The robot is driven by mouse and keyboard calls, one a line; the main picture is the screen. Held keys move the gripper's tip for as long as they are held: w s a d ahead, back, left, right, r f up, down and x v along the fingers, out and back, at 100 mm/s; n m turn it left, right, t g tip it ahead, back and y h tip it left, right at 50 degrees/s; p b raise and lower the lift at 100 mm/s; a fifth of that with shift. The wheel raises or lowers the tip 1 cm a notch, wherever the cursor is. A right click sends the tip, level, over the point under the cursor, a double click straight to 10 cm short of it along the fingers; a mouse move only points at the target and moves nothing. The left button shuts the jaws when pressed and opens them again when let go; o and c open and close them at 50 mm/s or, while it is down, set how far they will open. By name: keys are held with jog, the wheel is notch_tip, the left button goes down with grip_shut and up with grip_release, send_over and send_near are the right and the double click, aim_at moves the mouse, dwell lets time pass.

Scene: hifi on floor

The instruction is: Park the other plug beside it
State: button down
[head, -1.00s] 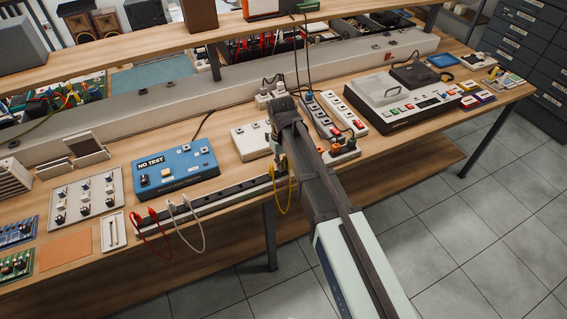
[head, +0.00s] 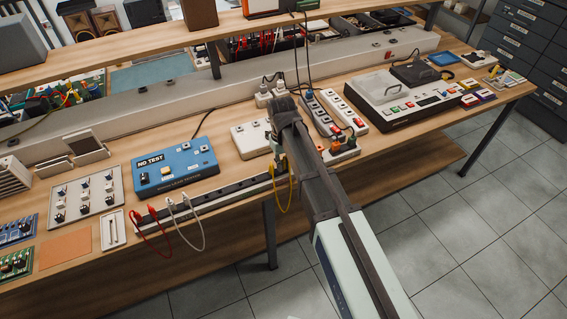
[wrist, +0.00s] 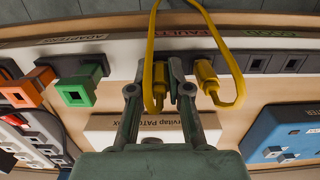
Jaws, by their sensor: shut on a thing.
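A yellow lead (head: 291,195) hangs in a loop at the front of the long socket rail (head: 215,199). In the wrist view, my gripper (wrist: 159,78) is shut on one yellow plug (wrist: 158,88) of this lead, close against the rail (wrist: 125,52). Whether the held plug is seated is hidden by the fingers. The other yellow plug (wrist: 206,76) is at the rail just right of my right finger, beside the held one, and looks seated. Rail labels beginning "ADAPTERS", "FAULTY" and "GOOD" are visible. My arm covers much of the gripper in the head view.
Green (wrist: 78,86) and orange (wrist: 22,88) adapters stick out of the rail on the wrist view's left. Empty sockets (wrist: 275,63) lie to its right. A white patch box (wrist: 140,130) and a blue tester (head: 177,170) stand behind the rail. Red and white leads (head: 187,212) hang farther left.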

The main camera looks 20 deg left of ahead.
jog(key=c, duration=1)
grip_release()
jog(key=shift+c, duration=0.2)
jog(key=shift+r, duration=0.1)
notch_tip(320, 180, up, 17)
jog(key=p, duration=0.3)
jog(key=shift+w+a, duration=0.2)
jog(key=shift+a, duration=0.05)
